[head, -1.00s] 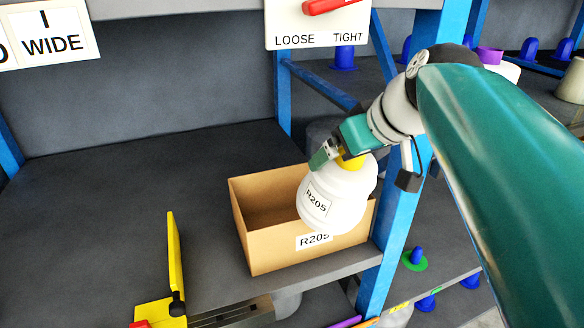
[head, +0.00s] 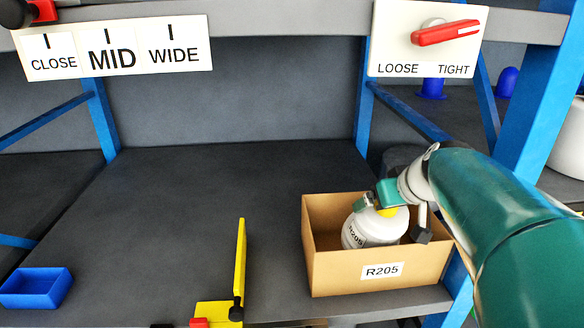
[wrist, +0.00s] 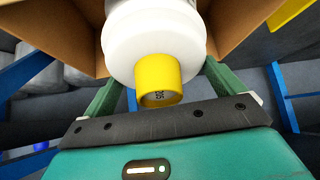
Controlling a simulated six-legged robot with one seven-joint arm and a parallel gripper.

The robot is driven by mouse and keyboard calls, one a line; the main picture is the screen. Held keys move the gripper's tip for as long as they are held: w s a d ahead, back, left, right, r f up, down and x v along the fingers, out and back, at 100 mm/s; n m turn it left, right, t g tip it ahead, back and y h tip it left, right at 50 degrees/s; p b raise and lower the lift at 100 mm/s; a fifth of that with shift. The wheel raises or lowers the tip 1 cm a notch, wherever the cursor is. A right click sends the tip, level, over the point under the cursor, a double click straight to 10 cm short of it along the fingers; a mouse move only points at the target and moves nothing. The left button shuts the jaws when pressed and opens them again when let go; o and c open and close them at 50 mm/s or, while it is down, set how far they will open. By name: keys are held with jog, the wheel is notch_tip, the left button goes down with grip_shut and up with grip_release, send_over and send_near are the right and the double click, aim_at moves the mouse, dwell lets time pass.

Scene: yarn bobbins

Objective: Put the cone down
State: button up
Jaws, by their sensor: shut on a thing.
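The cone (head: 371,232) is a white yarn bobbin with a yellow tip and an R205 label. In the head view it is inside the open cardboard box (head: 345,275), which also bears an R205 label. My gripper (head: 377,200) is shut on the cone near its yellow tip, from above. In the wrist view the white cone (wrist: 155,35) and its yellow tip (wrist: 158,80) lie between the green fingers, with the box walls (wrist: 235,25) around it. Whether the cone's base touches the box floor is hidden.
A yellow upright plate (head: 239,262) stands left of the box on the grey shelf (head: 180,210). A blue tray (head: 36,288) is at the far left. A blue post (head: 535,90) rises right of the box. The shelf's middle is clear.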

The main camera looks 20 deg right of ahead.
jog(key=shift+w+r+g, duration=0.3)
jog(key=shift+w, duration=0.15)
jog(key=shift+w+d+r+g, duration=0.15)
jog(key=shift+w+g, duration=0.55)
jog(key=shift+w, duration=0.25)
jog(key=shift+w+d+r+g, duration=0.1)
jog(key=shift+w+r+g, duration=0.05)
jog(key=shift+w+g, duration=0.65)
jog(key=shift+f, duration=1.4)
